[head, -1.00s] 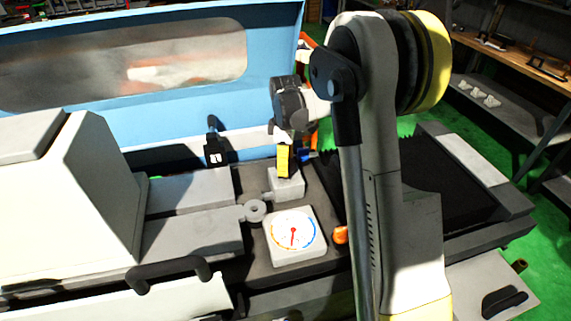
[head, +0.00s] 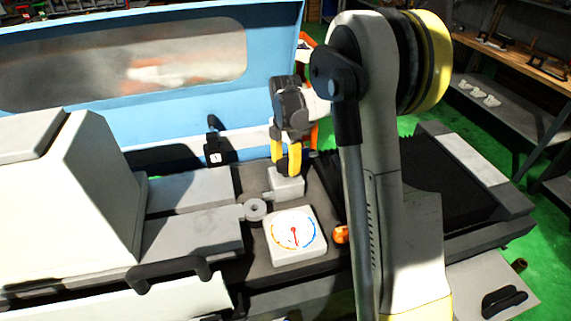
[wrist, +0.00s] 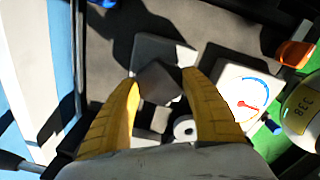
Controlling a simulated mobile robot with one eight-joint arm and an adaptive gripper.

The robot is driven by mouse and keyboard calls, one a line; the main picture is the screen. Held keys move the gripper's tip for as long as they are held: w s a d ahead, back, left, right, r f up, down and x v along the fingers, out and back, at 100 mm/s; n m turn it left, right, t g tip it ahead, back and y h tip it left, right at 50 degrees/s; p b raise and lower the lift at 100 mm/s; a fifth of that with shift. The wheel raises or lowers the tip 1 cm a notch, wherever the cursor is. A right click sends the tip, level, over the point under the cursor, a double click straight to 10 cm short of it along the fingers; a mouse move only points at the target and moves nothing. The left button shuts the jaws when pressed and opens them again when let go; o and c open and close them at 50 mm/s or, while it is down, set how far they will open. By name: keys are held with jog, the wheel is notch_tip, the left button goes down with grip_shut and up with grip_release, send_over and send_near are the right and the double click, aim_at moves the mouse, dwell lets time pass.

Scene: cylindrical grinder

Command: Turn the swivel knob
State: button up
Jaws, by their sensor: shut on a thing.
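The swivel knob appears to be the dark block (wrist: 158,84) between my fingertips in the wrist view. It sits on top of a light grey block (head: 287,188), which stands behind the square dial in the head view. My gripper (head: 287,170) points down from above, with its yellow fingers on either side of the knob. In the wrist view my gripper (wrist: 160,82) is shut on the knob, one finger at each side. The fingers hide most of the knob in the head view.
A white square dial (head: 296,247) stands just in front of the block. A ring-ended grey part (head: 256,209) lies to its left. An orange knob (head: 341,234) is right of the dial. A blue cover (head: 270,70) rises behind, and a pale housing (head: 75,185) stands at left.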

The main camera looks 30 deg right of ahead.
aim_at(286, 163)
jog(key=shift+n, duration=0.7)
jog(key=o, duration=1.2)
jog(key=shift+c, duration=0.2)
jog(key=shift+r, duration=0.1)
notch_tip(286, 163, up, 12)
